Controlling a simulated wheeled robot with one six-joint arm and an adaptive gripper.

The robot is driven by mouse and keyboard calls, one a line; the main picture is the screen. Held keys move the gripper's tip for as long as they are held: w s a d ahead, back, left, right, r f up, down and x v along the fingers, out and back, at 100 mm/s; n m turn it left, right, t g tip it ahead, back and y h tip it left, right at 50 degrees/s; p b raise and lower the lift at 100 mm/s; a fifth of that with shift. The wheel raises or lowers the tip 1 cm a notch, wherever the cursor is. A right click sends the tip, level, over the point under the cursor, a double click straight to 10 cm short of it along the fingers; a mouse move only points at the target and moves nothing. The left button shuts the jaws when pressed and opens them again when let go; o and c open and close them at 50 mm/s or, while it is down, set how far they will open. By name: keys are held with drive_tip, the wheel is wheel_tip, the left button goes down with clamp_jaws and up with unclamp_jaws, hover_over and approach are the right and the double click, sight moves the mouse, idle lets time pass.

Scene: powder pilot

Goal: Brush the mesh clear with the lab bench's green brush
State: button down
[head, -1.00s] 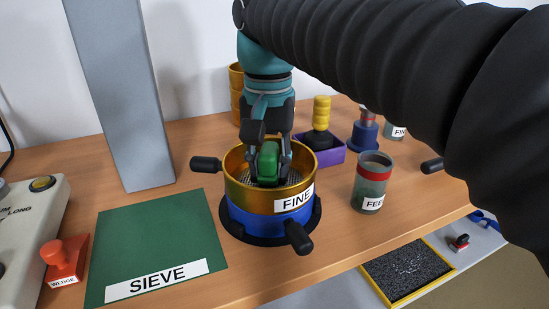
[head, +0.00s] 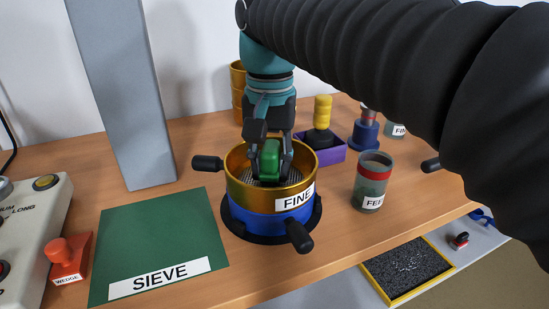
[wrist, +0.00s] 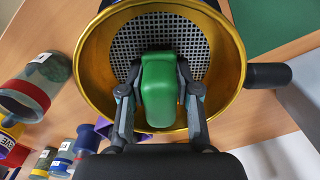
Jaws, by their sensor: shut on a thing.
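The green brush (head: 270,158) is held upright in my gripper (head: 269,160), inside the gold sieve ring. In the wrist view the brush (wrist: 159,88) sits between the two fingers of my gripper (wrist: 158,95), over the mesh. The grey mesh (wrist: 150,35) shows as a grid of holes around the brush; the part under the brush is hidden. The gold sieve (head: 297,182), labelled FINE, sits on a blue pan (head: 265,222) in a black base with side handles. The brush's bristles are hidden, so I cannot tell whether they touch the mesh.
A green SIEVE mat (head: 150,240) lies left, beside a red WEDGE piece (head: 66,258) and a control box (head: 30,220). A grey post (head: 125,100) stands behind. A red-banded jar (head: 373,182) and a purple tray (head: 330,152) are right. A black-filled yellow-rimmed tray (head: 408,270) is lower right.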

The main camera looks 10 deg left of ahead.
drive_tip(key=shift+w, duration=1.35)
drive_tip(key=shift+s, duration=1.4)
drive_tip(key=shift+r, duration=4)
